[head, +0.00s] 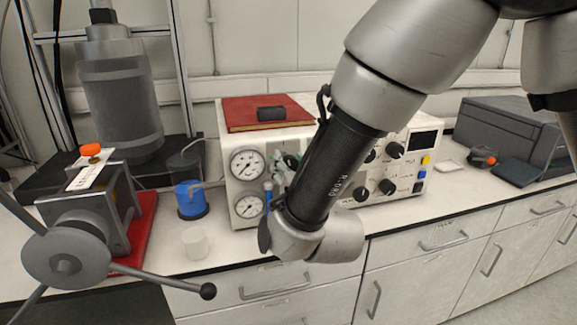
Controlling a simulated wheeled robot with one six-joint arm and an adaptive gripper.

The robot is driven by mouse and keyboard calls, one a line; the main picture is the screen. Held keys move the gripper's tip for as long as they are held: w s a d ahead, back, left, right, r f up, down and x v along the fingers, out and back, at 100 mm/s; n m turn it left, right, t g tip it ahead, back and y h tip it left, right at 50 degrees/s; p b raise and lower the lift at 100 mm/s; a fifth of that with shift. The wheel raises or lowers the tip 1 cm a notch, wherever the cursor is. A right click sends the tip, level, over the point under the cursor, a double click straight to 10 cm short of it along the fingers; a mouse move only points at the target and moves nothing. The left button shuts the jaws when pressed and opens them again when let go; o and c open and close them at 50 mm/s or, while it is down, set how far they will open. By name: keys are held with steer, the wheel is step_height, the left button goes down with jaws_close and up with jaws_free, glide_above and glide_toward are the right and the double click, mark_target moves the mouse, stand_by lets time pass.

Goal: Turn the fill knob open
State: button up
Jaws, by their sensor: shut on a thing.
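The instrument with the gauges and knobs is a cream-coloured box (237,197) on the bench. Two round dial gauges, an upper one (247,164) and a lower one (248,206), sit at the left of its front. Small valve fittings (291,160) and a blue part (268,189) show right of the gauges, partly behind my arm. I cannot tell which part is the fill knob. My arm comes down from the upper right, and its wrist is in front of the box. My gripper is hidden behind the wrist, so its fingers and anything between them cannot be seen.
Black knobs (387,187) are on the box's right side. A red book (262,112) lies on top. A blue container (190,199) and a white cup (195,243) stand left of it. A vise-like device with a handle (179,281) is at the front left. Bench drawers are below.

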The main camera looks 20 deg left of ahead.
steer(key=n, duration=0.4)
steer(key=shift+n, duration=0.3)
steer(key=n, duration=0.3)
steer(key=shift+d+n, duration=0.1)
steer(key=shift+n, duration=0.2)
steer(key=n, duration=0.3)
steer(key=shift+n, duration=2)
steer(key=o, duration=1)
